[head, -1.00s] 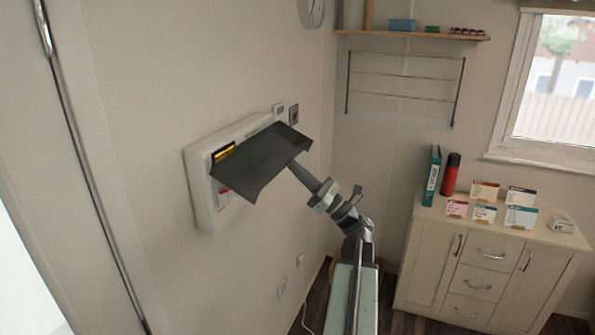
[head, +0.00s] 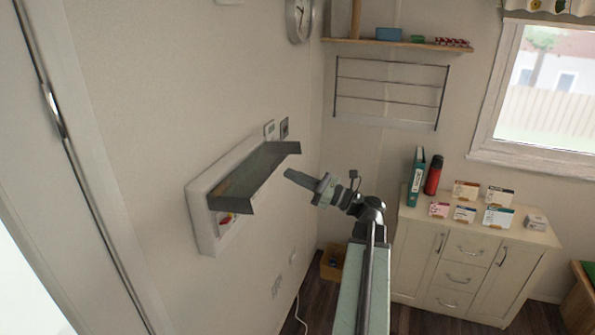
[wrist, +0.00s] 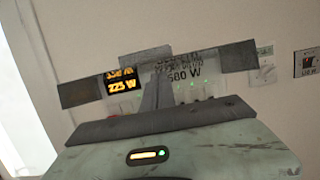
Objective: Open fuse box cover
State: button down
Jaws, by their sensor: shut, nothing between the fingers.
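The fuse box (head: 204,228) is a white box on the left wall. Its dark grey cover (head: 262,172) stands out from the box front, swung up and tilted, so the lower front with a coloured part shows beneath it. My gripper (head: 288,174) is shut and empty, just right of the cover's outer edge, with a small gap seeming to lie between them. In the wrist view, the shut fingers (wrist: 158,92) point at the box, with lit yellow wattage readouts (wrist: 121,83) behind. Dark strips, probably the cover, show on both sides. The cover's hinge is not clearly visible.
Small wall switches (head: 277,130) sit right of the box. A cabinet (head: 470,250) with folder, red flask and small cards stands at the right. A wire rack (head: 388,95) and shelf (head: 400,43) hang on the back wall. Air between box and cabinet is clear except for my arm.

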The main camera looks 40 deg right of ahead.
jog(key=shift+w+a+r, duration=0.25)
jog(key=shift+a+r, duration=0.05)
jog(key=shift+r, duration=0.05)
jog(key=shift+a, duration=0.1)
jog(key=f+b+v, duration=0.1)
jog(key=b+v, duration=0.3)
jog(key=v, duration=0.7)
jog(key=shift+f, duration=0.45)
